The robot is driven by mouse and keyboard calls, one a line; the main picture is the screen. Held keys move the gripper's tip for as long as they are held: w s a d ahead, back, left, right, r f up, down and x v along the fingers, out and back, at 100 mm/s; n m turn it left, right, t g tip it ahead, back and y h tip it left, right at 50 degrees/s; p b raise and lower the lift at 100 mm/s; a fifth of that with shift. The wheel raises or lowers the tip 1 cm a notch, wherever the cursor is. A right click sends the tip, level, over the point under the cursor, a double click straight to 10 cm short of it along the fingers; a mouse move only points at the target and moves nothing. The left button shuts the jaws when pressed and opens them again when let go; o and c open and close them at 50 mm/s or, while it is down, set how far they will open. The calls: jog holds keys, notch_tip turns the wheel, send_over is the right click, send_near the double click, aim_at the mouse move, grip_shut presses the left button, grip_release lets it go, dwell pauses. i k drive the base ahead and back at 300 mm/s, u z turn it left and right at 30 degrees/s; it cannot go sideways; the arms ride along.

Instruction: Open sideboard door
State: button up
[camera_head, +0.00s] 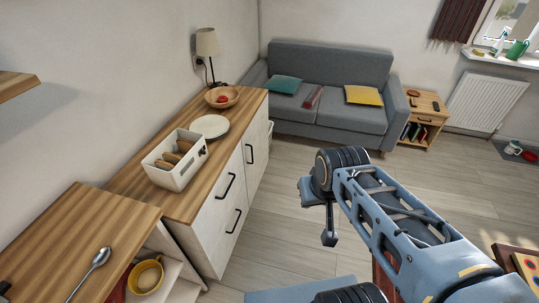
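The sideboard (128,184) stands along the left wall, with a wooden top and pale fronts. Two lower-front panels have dark slanted handles (226,187) (235,220). Farther along, a door front (250,172) carries a dark upright handle (249,153), and another handle (269,131) shows near the far end. These fronts look shut. My gripper (329,238) appears as a dark part hanging below the end of my blue arm, right of the sideboard and apart from it. Its fingers cannot be made out clearly, and nothing visible is held.
A white bread basket (174,172), plate (210,126), bowl (219,101) and lamp (208,48) stand on top. A nearer wooden-topped unit (88,235) holds a spoon and, lower down, a yellow mug (146,276). A sofa (330,84) stands behind. The floor (265,215) before the sideboard is clear.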

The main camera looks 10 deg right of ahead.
aim_at(254, 143)
jog(key=z, duration=0.05)
jog(key=i, duration=1)
jog(key=u, duration=0.8)
